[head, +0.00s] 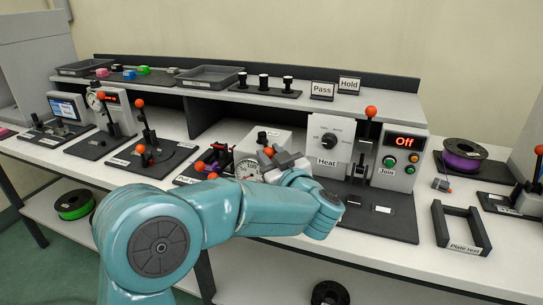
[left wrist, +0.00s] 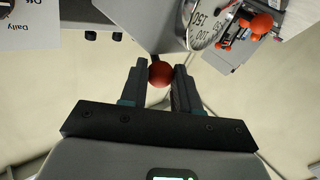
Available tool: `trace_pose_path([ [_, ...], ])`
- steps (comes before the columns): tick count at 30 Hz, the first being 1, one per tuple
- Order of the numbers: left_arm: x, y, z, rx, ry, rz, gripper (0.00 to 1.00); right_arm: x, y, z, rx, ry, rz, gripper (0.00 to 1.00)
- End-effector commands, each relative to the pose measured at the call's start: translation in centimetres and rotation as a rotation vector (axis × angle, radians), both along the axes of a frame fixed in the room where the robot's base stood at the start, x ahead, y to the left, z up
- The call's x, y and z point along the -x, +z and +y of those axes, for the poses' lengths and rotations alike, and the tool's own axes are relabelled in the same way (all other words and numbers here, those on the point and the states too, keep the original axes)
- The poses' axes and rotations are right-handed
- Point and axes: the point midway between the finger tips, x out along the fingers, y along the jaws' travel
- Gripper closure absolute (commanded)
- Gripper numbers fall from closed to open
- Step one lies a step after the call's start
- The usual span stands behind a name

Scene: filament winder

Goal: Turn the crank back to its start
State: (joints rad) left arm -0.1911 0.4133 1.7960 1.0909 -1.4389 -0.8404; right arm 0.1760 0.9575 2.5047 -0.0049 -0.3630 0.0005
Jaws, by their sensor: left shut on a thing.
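The crank's red ball knob (head: 268,152) shows at the front of a grey box (head: 272,137) with a round dial (head: 248,170). My left gripper (head: 282,160) is shut on this knob. In the left wrist view the red knob (left wrist: 160,73) sits between the two dark fingertips, close below the grey box (left wrist: 150,22). The crank's arm is mostly hidden by my gripper and the box. My right gripper is in neither view.
A Heat unit (head: 330,143) and a Join unit (head: 403,155) with a red-topped lever stand close to the right. Other red-knobbed levers (head: 213,168) stand close to the left. An empty plate rest frame (head: 461,228) lies farther right.

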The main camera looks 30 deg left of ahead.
Motion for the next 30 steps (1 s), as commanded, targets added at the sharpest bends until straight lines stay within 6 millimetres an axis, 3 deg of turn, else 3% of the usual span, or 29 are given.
trace_pose_path([
  [14, 1.8, -0.3, 2.1, 0.001, -0.239, -0.001, 1.0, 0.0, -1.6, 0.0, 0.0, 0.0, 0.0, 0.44],
  [30, 3.1, -0.5, 5.5, 0.0, -0.662, -0.001, 1.0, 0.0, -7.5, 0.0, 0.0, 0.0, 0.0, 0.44],
])
